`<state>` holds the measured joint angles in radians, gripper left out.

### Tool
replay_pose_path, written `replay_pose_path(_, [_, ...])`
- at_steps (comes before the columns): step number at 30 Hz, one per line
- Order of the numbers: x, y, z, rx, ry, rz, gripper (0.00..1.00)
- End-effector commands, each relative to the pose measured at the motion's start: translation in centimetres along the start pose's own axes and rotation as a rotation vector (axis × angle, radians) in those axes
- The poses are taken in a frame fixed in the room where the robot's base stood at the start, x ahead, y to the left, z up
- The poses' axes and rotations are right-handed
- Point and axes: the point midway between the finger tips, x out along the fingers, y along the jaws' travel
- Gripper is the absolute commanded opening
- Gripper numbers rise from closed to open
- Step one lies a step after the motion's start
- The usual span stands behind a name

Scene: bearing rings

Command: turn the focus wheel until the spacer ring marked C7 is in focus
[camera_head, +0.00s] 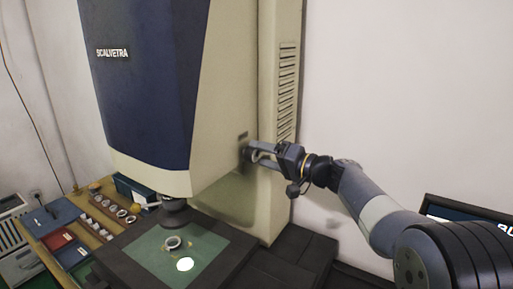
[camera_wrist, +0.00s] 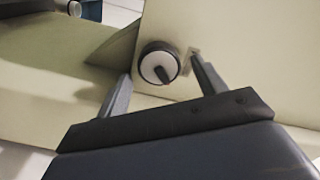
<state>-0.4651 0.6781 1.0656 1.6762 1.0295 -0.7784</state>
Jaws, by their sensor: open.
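The focus wheel (camera_wrist: 148,66) is on the side of the beige machine column. It has a black rim, a pale face and a dark bar across the face. In the wrist view my gripper (camera_wrist: 160,67) is open, with one finger on each side of the wheel; I cannot tell whether either touches it. In the head view my gripper (camera_head: 255,153) reaches the column side from the right, and the wheel is mostly hidden there. A metal ring (camera_head: 173,242) lies on the green stage plate (camera_head: 207,247) under the lens. Its marking is too small to read.
A bright light spot (camera_head: 185,264) falls on the stage plate near the ring. A wooden tray (camera_head: 97,229) with several rings, a red box (camera_head: 63,246) and a blue one (camera_head: 50,216) are at left. A monitor (camera_head: 470,213) edge shows at lower right, its screen unreadable.

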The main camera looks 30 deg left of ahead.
Motion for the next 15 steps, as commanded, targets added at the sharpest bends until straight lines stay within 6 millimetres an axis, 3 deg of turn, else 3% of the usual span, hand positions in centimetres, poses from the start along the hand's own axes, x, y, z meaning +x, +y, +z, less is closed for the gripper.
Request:
replay_pose_path(6, [2.2, 0.0, -0.1, 0.0, 0.0, 0.0, 0.66])
replay_pose_path(15, [2.5, 0.1, 0.0, 0.0, 0.0, 0.0, 0.66])
